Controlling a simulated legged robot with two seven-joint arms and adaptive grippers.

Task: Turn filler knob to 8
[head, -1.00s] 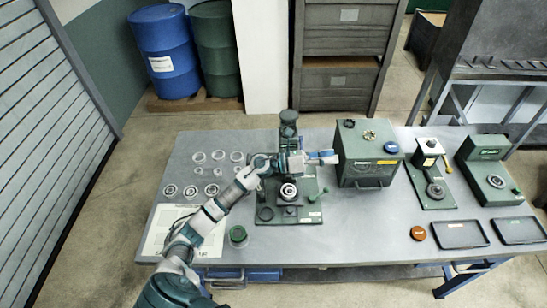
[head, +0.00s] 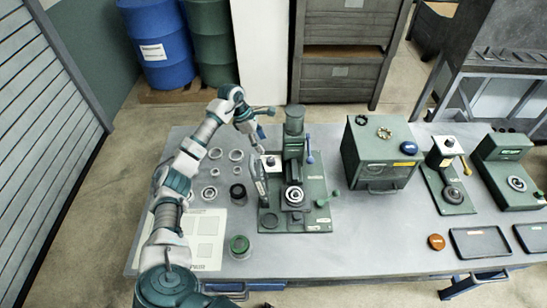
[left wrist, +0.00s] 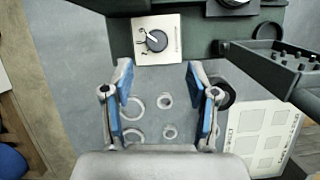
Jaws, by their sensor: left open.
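The knob (left wrist: 157,40) is a dark round dial with a pale pointer on a white square plate (left wrist: 140,22). In the left wrist view its pointer slants to the upper left; the marks around it are too small to read. In the head view the white plate (head: 266,160) lies at the left back of the green machine (head: 318,190). My left gripper (head: 266,122) is open and empty, behind and above the plate. In the left wrist view its blue-padded fingers (left wrist: 158,75) are apart, with the knob beyond the gap between them, untouched. My right gripper is not in view.
The machine's column (head: 294,145) stands just right of the plate. Several rings (head: 236,155) and a white sheet (head: 205,225) lie to the left. A green box (head: 380,150) stands right.

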